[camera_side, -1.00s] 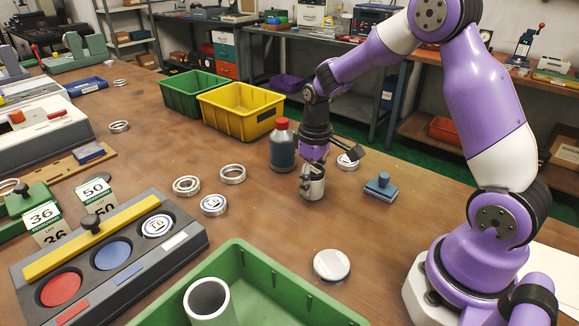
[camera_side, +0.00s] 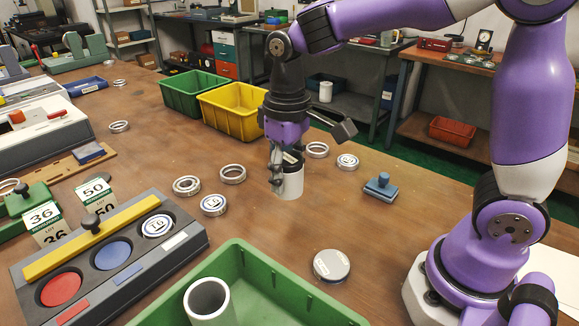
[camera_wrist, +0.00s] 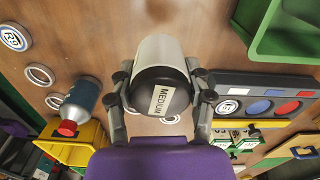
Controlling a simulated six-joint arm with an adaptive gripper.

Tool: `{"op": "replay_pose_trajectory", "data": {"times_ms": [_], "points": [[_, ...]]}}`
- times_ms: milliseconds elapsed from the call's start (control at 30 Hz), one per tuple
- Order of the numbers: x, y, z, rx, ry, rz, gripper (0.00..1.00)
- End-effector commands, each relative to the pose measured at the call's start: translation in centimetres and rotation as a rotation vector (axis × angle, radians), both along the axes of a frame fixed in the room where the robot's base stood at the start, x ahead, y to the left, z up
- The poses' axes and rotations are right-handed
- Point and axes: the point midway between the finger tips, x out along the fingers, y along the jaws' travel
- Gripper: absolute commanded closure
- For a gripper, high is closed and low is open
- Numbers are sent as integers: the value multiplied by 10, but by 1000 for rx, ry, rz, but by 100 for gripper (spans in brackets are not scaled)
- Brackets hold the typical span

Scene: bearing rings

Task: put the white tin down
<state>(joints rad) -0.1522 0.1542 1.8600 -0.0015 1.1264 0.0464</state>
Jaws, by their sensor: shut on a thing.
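My gripper (camera_side: 283,172) is shut on the white tin (camera_side: 290,187), a white cylinder that hangs upright below the fingers. In the wrist view the white tin (camera_wrist: 165,50) lies between the two fingers of my gripper (camera_wrist: 159,85). Its near end is dark, with a pale label reading MEDIUM. In the side view the fingers hide part of the tin. Its lower end is close to the wooden table (camera_side: 245,225); I cannot tell whether it touches.
Metal rings (camera_side: 233,174) lie left of and behind the tin. A blue block with a knob (camera_side: 380,187) is to the right, and a round flat disc (camera_side: 331,265) in front. A yellow bin (camera_side: 225,109) stands behind. The red-capped bottle (camera_wrist: 80,105) shows in the wrist view.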

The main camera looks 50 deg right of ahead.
Motion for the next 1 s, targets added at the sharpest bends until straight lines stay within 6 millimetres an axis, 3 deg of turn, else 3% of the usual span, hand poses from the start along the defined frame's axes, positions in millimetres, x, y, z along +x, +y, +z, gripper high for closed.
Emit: {"op": "replay_pose_trajectory", "data": {"times_ms": [200, 300, 400, 533, 1000], "points": [[-13, 78, 4, 3, 0, 106, 89], [-21, 103, 4, 5, -2, 137, 89], [-24, 114, 2, 5, -1, 150, 89], [-14, 105, -8, 5, 1, 149, 89], [46, 42, -60, 6, 1, 151, 89]]}}
